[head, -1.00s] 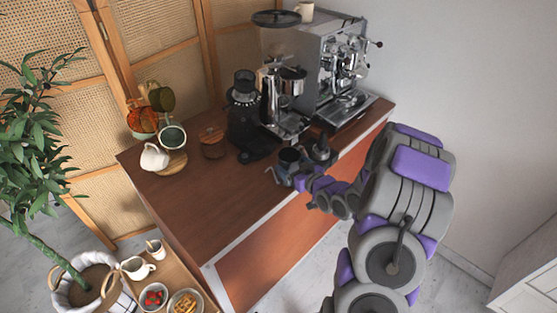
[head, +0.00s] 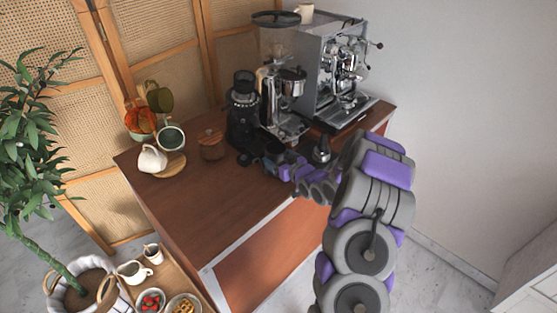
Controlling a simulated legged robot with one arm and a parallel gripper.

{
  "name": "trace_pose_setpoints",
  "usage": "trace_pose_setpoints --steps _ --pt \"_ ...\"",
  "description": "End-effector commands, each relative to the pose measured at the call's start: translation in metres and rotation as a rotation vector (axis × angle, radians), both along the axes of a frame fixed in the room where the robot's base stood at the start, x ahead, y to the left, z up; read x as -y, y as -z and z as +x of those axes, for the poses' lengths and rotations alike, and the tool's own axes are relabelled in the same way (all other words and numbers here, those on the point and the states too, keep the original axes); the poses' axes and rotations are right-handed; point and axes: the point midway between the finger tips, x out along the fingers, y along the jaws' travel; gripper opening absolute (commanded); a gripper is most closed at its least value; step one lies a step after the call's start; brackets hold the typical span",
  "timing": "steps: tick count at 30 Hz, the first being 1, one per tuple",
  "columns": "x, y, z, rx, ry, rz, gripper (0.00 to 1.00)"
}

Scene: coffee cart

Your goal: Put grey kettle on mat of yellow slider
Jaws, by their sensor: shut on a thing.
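My gripper (head: 268,167) is at the middle of the wooden counter, in front of the grinders, shut on the small grey kettle (head: 274,154). The kettle is mostly hidden by the gripper and the dark grinder parts behind it. I cannot tell whether its base touches the counter.
A black grinder (head: 243,115) stands close behind my gripper. A dark tamper-like object (head: 321,150) stands to its right, near my arm. An espresso machine (head: 345,75) is at the back right. A wooden lidded jar (head: 212,145) and cups stand left. The counter's front left (head: 215,215) is clear.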

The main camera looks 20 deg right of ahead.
Motion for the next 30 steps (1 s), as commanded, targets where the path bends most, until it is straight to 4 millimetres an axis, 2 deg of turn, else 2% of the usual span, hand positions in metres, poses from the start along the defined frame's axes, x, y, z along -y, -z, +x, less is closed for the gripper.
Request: trace_pose_setpoints --steps 11,12,16,28,30 --pt "0.0004 0.0027 0.0000 0.001 0.001 0.000 0.34" --pt "0.0003 0.0032 0.0000 0.001 0.001 0.000 0.86" --pt "0.0003 0.0030 0.0001 0.001 0.001 0.000 0.98" --pt "0.0007 0.0053 0.0006 0.003 0.002 0.001 1.00" --pt "0.0034 0.0012 -0.0079 0.001 0.004 0.001 1.00"
